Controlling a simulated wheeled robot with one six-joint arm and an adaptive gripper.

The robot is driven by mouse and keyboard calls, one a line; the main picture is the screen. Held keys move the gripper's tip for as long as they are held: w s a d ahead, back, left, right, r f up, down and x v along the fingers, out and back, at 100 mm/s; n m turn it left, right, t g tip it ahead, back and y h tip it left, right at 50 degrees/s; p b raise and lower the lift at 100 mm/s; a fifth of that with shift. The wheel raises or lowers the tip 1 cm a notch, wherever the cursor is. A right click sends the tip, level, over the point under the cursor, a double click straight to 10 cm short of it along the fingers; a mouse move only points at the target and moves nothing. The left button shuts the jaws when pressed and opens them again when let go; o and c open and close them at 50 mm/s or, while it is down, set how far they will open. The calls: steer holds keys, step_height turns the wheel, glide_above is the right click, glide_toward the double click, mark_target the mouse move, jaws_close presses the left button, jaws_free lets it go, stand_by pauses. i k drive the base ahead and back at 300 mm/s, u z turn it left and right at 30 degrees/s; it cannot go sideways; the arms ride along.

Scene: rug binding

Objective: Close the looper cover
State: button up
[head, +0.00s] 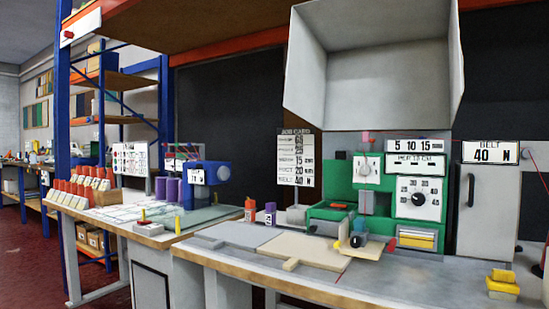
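A green binding machine (404,176) stands on the grey bench at the right, with a dial face and several labels. A low green housing (325,213) at its left side has a darker recess and a small red part on top. A yellow panel (416,240) sits low on the machine's front right. I cannot tell for sure which part is the looper cover, or whether it stands open; the parts are small here. My gripper does not show in the head view.
A large grey hood (372,65) hangs above the machine. A grey cabinet (488,215) stands to its right. A yellow block (502,283) lies near the bench's right front. A beige board (303,250) lies left of the machine. The bench front (400,286) is mostly clear.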

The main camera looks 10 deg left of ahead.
mark_target(337, 173)
steer(key=u, duration=0.25)
steer(key=k, duration=0.55)
steer(key=u, duration=0.65)
steer(key=i, duration=0.5)
steer(key=u, duration=0.5)
steer(key=i, duration=1.45)
steer(key=z, duration=0.8)
